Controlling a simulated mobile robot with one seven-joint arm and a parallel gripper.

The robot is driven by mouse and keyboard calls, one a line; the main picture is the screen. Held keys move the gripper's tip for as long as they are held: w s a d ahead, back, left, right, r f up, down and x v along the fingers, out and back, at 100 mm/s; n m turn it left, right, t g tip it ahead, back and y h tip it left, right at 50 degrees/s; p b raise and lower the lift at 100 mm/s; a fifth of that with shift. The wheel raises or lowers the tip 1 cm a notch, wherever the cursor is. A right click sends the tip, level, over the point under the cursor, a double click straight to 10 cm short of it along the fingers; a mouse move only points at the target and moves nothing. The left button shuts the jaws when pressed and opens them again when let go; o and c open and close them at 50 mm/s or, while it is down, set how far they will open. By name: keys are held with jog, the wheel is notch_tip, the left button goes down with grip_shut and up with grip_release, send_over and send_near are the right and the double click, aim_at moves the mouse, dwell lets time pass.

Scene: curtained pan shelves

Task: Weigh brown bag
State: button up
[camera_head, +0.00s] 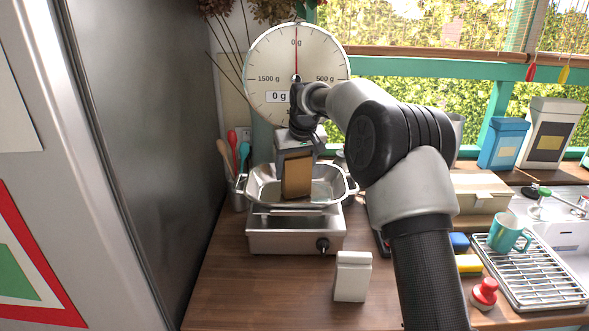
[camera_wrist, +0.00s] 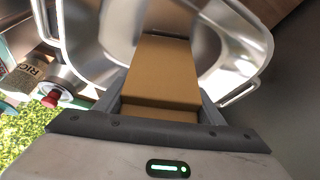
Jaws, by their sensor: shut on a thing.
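The brown bag (camera_head: 297,178) is upright, a little tilted, in front of and over the metal pan of the scale (camera_head: 262,196). My gripper (camera_head: 295,152) is shut on the top of the bag from above. In the wrist view the bag (camera_wrist: 163,72) sits between the two fingers of my gripper (camera_wrist: 160,108), with the pan (camera_wrist: 245,50) around it. I cannot tell whether the bag's bottom touches the pan. The scale's dial (camera_head: 270,65) has its needle at 0 g, and its small display reads 0 g. My arm hides part of the dial's lower right.
A white bag (camera_head: 352,277) stands on the wooden counter (camera_head: 270,290) in front. A tall grey metal panel (camera_head: 150,130) is on the left. A utensil holder (camera_head: 239,192) stands left of the pan. A drying rack (camera_head: 530,270) with a teal mug (camera_head: 507,233) is at right.

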jog(key=shift+f, duration=0.3)
jog(key=o, duration=1.3)
jog(key=shift+c, duration=0.2)
jog(key=v, duration=1.7)
jog(key=shift+r+b, duration=0.2)
jog(key=shift+b, duration=0.1)
jog(key=shift+d, duration=0.1)
grip_shut()
